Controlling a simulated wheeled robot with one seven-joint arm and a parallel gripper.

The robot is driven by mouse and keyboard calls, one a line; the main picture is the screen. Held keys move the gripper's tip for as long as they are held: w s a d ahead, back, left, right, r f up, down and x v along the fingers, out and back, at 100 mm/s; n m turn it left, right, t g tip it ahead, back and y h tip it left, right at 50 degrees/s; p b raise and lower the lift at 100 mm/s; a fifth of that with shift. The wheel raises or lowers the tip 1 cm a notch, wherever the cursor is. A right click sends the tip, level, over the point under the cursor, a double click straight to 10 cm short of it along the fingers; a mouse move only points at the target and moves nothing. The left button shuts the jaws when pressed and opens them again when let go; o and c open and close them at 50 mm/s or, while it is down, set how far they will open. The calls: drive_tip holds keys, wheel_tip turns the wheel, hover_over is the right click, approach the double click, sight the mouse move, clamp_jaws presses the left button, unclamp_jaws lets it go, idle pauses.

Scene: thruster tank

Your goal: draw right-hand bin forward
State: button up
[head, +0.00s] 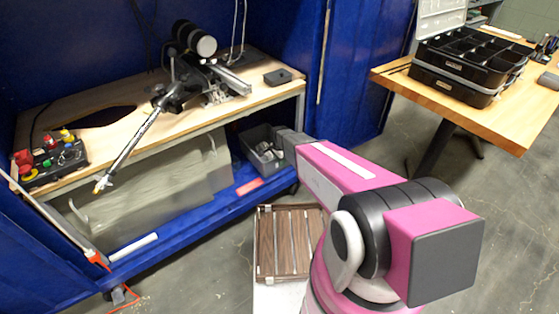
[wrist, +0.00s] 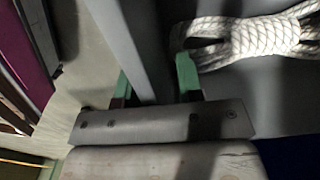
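The right-hand bin is a small grey open bin (head: 250,152) on the blue lower shelf, under the right end of the wooden bench. My gripper (head: 284,148) reaches to its right side in the head view, where the fingertips are hard to make out. In the wrist view, my gripper (wrist: 156,84) is open, with green-padded fingers on either side of the bin's thin grey wall (wrist: 122,45). A gap shows between the wall and the right finger. A bundle of white rope (wrist: 250,40) lies inside the bin.
A large translucent bin (head: 160,195) stands left of the grey bin on the same shelf (head: 195,225). A slatted wooden piece (head: 285,240) is on the floor side in front. A wooden table (head: 490,110) with black organizer cases (head: 455,88) stands at the right.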

clamp_jaws()
drive_tip(key=shift+s+d, duration=1)
drive_tip(key=shift+s, duration=0.05)
unclamp_jaws()
drive_tip(key=shift+r, duration=0.1)
